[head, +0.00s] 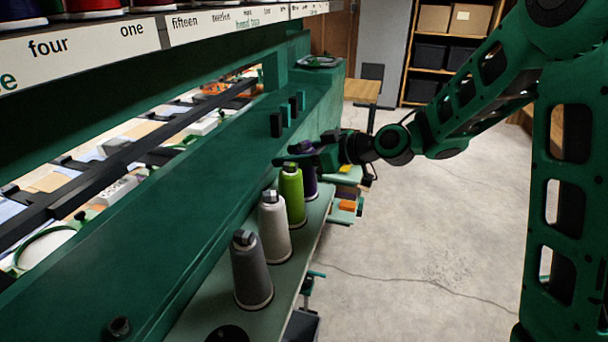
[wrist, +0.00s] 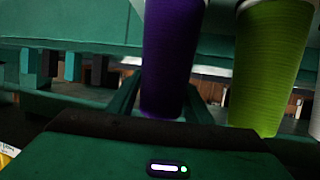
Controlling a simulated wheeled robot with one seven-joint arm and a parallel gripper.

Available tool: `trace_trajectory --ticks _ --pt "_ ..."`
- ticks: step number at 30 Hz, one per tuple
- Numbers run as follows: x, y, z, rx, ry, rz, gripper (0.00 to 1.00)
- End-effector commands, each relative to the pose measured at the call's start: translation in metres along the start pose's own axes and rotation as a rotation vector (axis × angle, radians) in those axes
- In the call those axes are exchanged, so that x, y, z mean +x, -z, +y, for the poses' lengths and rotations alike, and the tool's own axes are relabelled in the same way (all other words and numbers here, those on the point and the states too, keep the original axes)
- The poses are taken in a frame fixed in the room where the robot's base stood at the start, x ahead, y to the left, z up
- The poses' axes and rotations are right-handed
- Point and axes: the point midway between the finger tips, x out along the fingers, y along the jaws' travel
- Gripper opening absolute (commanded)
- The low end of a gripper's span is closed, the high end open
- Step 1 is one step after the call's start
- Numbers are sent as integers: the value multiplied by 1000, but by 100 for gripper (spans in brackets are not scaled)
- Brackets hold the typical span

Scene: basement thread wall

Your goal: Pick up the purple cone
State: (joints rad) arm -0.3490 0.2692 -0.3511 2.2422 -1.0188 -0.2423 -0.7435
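The purple cone (head: 310,184) stands upright on the green shelf ledge, the farthest in a row of thread cones. My gripper (head: 291,159) is level with its top and partly hides it in the head view. In the wrist view, which appears upside down, the purple cone (wrist: 172,50) fills the middle with its narrow end toward my gripper (wrist: 163,98). The green fingers lie on either side of the narrow end and look open. Whether either finger touches the cone is unclear.
A lime green cone (head: 292,194) stands close beside the purple one, then a white cone (head: 274,228) and a grey cone (head: 251,270). A green wall panel (head: 150,240) runs along the left. Small dark and teal pegs (head: 277,124) stick up behind. Floor at right is clear.

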Motion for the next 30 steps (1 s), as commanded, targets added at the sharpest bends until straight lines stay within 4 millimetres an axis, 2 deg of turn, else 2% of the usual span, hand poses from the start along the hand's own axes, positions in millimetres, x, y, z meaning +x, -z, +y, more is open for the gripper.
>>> trace_trajectory --ticks 1,4,14,17,24,30 --pt "0 0 0 0 0 0 33" --pt "0 0 0 0 0 0 10" --pt "-2 4 0 -2 0 2 10" --pt "-6 15 0 -2 -1 4 10" --pt "-21 58 0 -4 -1 4 10" --pt "-31 84 0 -3 0 2 10"
